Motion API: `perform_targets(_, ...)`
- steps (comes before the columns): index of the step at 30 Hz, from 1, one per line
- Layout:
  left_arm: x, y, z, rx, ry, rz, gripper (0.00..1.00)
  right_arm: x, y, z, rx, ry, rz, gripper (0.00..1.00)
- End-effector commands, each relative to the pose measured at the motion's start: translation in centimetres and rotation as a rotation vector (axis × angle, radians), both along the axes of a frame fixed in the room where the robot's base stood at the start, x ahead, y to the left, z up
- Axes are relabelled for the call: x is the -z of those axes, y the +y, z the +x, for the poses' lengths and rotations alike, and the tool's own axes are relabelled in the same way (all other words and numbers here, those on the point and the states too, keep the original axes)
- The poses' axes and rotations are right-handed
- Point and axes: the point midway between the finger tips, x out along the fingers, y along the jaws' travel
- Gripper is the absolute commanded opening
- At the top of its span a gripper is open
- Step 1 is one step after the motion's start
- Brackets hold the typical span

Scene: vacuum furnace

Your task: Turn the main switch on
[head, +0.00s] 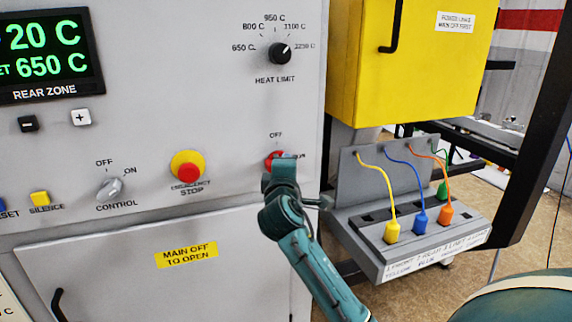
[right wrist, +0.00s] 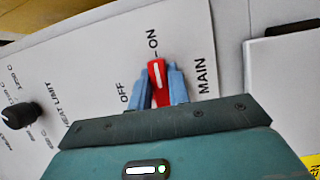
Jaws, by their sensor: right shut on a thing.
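The red main switch (right wrist: 157,72) is a knob with a white line, on the grey panel beside the words OFF, ON and MAIN. Its white line points close to the ON mark. My right gripper (right wrist: 160,88) is shut on it, one finger on each side. In the head view, only a bit of the red switch (head: 272,159) shows below the OFF label; my right gripper (head: 284,163) covers the rest and part of the ON label. My left gripper is not in view.
The emergency stop (head: 187,168) is left of the main switch, the heat limit knob (head: 280,54) above. A yellow box (head: 415,65) and a grey socket stand (head: 375,245) with coloured cables are on the right. A door marked "MAIN OFF TO OPEN" (head: 186,254) is below.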

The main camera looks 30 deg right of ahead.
Motion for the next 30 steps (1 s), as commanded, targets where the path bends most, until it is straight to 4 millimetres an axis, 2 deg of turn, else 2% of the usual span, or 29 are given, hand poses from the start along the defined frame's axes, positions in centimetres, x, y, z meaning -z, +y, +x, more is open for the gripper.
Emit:
perform_targets(10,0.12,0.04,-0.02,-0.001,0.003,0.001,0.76,0.08,0.02,0.00,-0.001,-0.002,0.007,0.00)
perform_targets(11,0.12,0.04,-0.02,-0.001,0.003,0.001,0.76,0.07,0.02,0.00,-0.001,-0.002,0.007,0.19)
perform_targets(19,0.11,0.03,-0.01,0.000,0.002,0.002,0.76,0.04,0.01,0.00,-0.001,-0.001,0.005,0.40)
perform_targets(26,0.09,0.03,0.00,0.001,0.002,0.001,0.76,0.03,0.06,-0.05,-0.001,-0.002,0.004,0.40)
perform_targets(30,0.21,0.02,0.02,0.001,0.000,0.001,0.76,0.10,0.75,-0.88,-0.003,-0.002,0.004,0.40)
